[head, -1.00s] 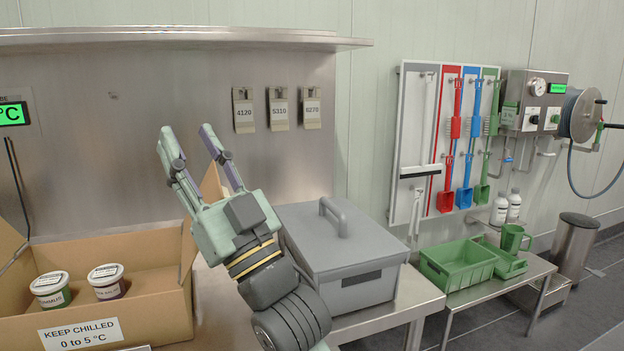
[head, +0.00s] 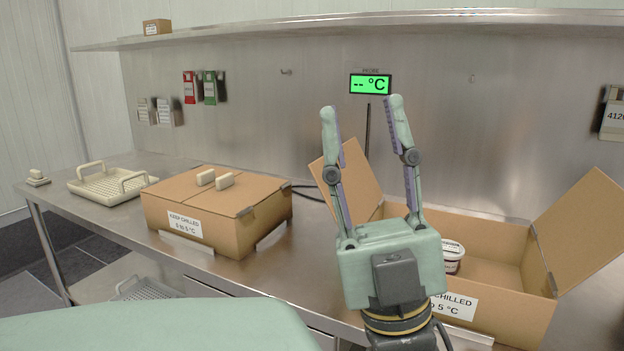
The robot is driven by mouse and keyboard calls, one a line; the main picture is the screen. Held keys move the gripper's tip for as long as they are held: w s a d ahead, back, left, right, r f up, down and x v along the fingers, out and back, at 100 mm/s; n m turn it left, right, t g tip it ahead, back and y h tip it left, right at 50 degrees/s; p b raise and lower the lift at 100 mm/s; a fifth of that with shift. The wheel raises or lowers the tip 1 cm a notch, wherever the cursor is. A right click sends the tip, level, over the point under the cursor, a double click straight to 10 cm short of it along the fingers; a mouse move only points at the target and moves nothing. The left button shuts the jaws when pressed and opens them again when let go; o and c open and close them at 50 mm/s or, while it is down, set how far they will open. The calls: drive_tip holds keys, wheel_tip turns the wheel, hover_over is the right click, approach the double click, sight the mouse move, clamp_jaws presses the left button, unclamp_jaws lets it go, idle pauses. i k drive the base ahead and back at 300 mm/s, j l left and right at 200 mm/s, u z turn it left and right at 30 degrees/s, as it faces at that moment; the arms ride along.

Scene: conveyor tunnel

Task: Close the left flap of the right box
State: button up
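The right box (head: 510,322) is an open cardboard carton on the steel bench, with a chilled-goods label on its front. Its left flap (head: 352,182) stands up, tilted outward to the left, partly behind my gripper. Its right flap (head: 578,230) also stands open, leaning right. A lidded tub (head: 452,257) shows inside; the rest of the interior on the left is hidden by my gripper. My gripper (head: 362,110) is in front of the box, fingers pointing up and spread wide, with nothing between them. I cannot tell whether a finger touches the left flap.
A second carton (head: 205,215) with closed top flaps stands left on the bench (head: 110,215). A beige tray (head: 108,182) lies beyond it. A shelf (head: 330,28) runs above, and a temperature display (head: 370,84) hangs on the back wall.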

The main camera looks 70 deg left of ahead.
sight(364, 194)
drive_tip(key=k+j, duration=0.2)
drive_tip(key=j, duration=0.15)
drive_tip(key=k+j+u, duration=0.1)
drive_tip(key=j, duration=0.25)
drive_tip(key=k+j, duration=0.2)
drive_tip(key=j, duration=0.15)
drive_tip(key=k+j+u, duration=0.1)
drive_tip(key=j, duration=0.3)
drive_tip(key=k+j+u, duration=0.1)
drive_tip(key=j, duration=0.25)
drive_tip(key=k+j, duration=0.1)
drive_tip(key=j, duration=0.3)
drive_tip(key=l+u, duration=0.1)
drive_tip(key=u, duration=0.25)
drive_tip(key=k+u, duration=0.15)
drive_tip(key=u, duration=0.15)
drive_tip(key=k+l+u, duration=0.1)
drive_tip(key=u, duration=0.25)
